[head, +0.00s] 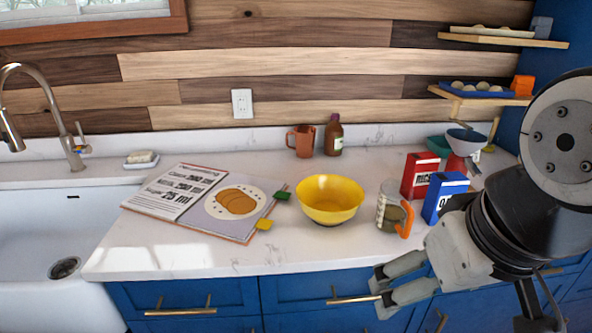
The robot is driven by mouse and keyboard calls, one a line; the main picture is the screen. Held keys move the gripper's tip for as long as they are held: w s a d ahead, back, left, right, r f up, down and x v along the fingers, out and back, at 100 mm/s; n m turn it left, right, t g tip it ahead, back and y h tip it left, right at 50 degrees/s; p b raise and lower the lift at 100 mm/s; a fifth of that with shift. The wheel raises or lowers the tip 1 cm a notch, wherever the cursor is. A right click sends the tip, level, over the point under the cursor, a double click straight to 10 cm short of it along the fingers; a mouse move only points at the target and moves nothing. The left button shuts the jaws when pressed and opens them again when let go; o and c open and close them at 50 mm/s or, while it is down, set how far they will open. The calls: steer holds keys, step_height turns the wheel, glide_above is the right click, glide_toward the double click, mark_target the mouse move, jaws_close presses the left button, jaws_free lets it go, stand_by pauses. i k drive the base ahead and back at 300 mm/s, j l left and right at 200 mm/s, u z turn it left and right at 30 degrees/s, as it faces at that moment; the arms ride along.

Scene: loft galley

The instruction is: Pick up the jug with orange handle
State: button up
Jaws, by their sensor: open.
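The jug with the orange handle (389,206) stands upright on the white counter, right of the yellow bowl. It is clear with markings on its side, and its orange handle (407,220) faces the front right. Something dark greenish shows in or behind it; I cannot tell which. My gripper (378,286) is open and empty. It appears in front of the counter, lower in the picture than the jug and apart from it, with its fingers pointing left.
A yellow bowl (329,199) stands left of the jug. A red box (419,176) and a blue box (443,197) stand close on its right. An open recipe book (180,203) lies left. A brown mug (301,141) and bottle (334,135) stand behind. The front counter is clear.

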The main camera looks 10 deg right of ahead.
mark_target(394, 208)
steer(key=k+l+u, duration=0.1)
steer(key=l+u, duration=0.15)
steer(key=u, duration=0.25)
steer(key=k+l+u, duration=0.15)
steer(key=u, duration=0.3)
steer(key=l, duration=0.1)
